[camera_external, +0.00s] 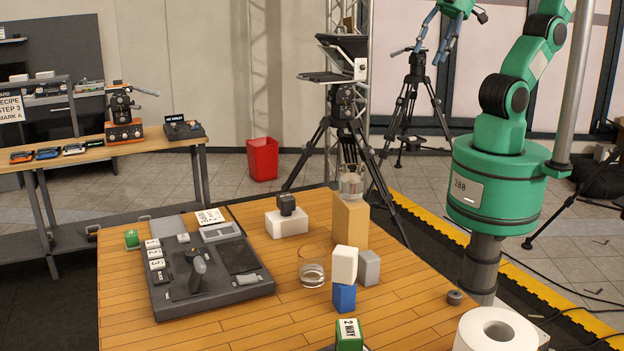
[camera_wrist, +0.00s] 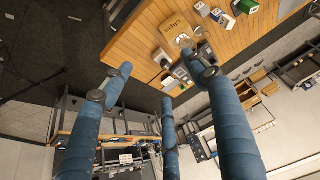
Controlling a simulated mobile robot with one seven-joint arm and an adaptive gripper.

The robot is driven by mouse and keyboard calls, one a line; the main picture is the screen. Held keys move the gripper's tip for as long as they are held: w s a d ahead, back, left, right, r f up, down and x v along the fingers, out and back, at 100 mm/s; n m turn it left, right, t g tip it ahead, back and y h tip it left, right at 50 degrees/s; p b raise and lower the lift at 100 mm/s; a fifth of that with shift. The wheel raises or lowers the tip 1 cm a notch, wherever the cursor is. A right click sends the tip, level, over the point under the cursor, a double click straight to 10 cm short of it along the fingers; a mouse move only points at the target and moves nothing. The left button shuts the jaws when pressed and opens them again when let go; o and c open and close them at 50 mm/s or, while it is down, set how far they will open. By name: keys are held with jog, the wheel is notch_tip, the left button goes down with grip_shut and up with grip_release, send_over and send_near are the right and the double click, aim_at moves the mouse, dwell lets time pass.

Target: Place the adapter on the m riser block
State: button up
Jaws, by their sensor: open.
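I cannot tell surely which thing is the adapter; a small black cube-shaped piece (camera_external: 286,204) sits on a low white block (camera_external: 286,224) on the wooden table (camera_external: 415,290). A green block labelled 2 WAY (camera_external: 349,335) is at the near edge. No M mark is readable; possible riser blocks are a tall tan block (camera_external: 350,222) with a glass (camera_external: 351,181) on it, a blue block (camera_external: 344,297) under a white block (camera_external: 344,264), and a grey block (camera_external: 369,267). My gripper (camera_external: 424,48) is open and empty, high beyond the table. Its blue fingers (camera_wrist: 158,76) spread in the wrist view.
A dark control panel (camera_external: 205,290) fills the table's left. A second glass (camera_external: 312,268) stands mid-table, near the blocks. A white roll (camera_external: 497,330) and small grey ring (camera_external: 454,297) are at right. Tripods (camera_external: 343,120) and a red bin (camera_external: 262,158) stand behind.

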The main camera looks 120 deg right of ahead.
jog(key=shift+s+a+f, duration=0.1)
jog(key=shift+s+f, duration=0.05)
jog(key=shift+s, duration=0.4)
jog(key=shift+s+a+f, duration=0.1)
jog(key=shift+s, duration=0.45)
jog(key=shift+f, duration=0.1)
notch_tip(320, 180, down, 12)
jog(key=b, duration=1.2)
jog(key=shift+f+b, duration=0.2)
jog(key=shift+b, duration=0.1)
